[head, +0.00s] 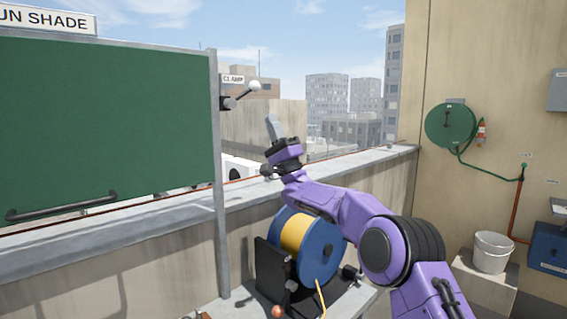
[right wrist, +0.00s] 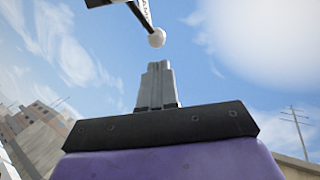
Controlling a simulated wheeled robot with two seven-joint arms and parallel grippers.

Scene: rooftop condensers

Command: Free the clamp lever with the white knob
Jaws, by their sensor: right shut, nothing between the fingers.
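The clamp lever (head: 243,94) with its white knob (head: 254,86) sticks out to the upper right from a dark clamp body (head: 226,103) on the shade's metal post, beside a small clamp label. My right gripper (head: 272,121) is raised below and slightly right of the knob in the head view, apart from it. In the right wrist view, the fingers (right wrist: 157,82) are together with nothing between them, and the white knob (right wrist: 156,38) hangs just beyond their tips with a visible gap. My left gripper is not in view.
The green sun shade panel (head: 105,125) with a black handle (head: 62,207) fills the left, held by a grey post (head: 219,200). A parapet (head: 330,168) runs behind. A blue and yellow cable reel (head: 305,246) stands below my right arm. Open air surrounds the lever's right side.

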